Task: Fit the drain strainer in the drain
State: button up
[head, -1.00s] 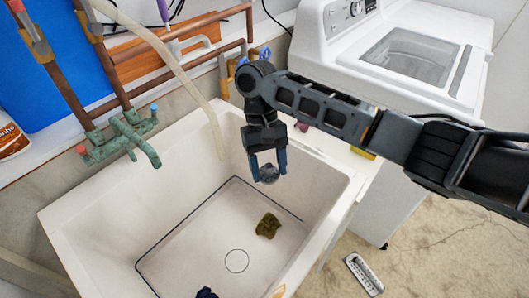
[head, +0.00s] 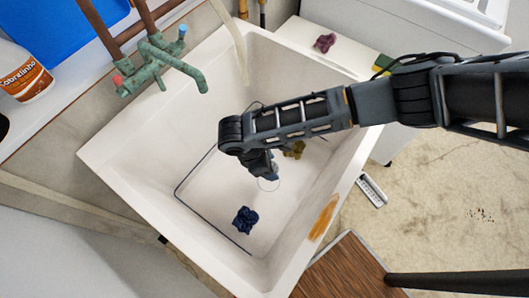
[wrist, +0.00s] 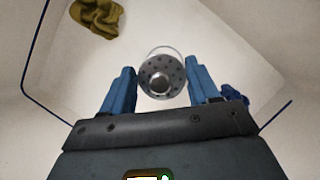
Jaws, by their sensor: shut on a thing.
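The drain strainer (wrist: 161,77) is a small grey metal disc with holes and a round knob, seen between the blue fingers of my gripper (wrist: 161,88) in the wrist view. My gripper is shut on it. In the head view my gripper (head: 273,168) points down into the sink, largely hidden by my arm. The drain (head: 268,184) is a thin circle in the sink floor just below it. In the wrist view the strainer covers most of the drain, whose pale rim (wrist: 162,47) shows beyond it. The remaining height cannot be told.
The white sink (head: 130,155) has high walls around my gripper. An olive cloth (head: 296,150) and a dark blue cloth (head: 245,219) lie on its floor, either side of the drain. A green tap (head: 160,60) stands at the left rim. A purple cloth (head: 325,43) lies on the back-right ledge.

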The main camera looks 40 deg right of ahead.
jog(key=shift+f+b, duration=0.45)
jog(key=shift+f, duration=1.35)
notch_tip(320, 180, down, 4)
jog(key=b, duration=0.3)
jog(key=shift+d+r, duration=0.1)
jog(key=shift+r, duration=0.05)
jog(key=shift+f+b, duration=0.75)
jog(key=shift+f, duration=0.25)
jog(key=shift+f, duration=0.4)
jog(key=o, duration=1.1)
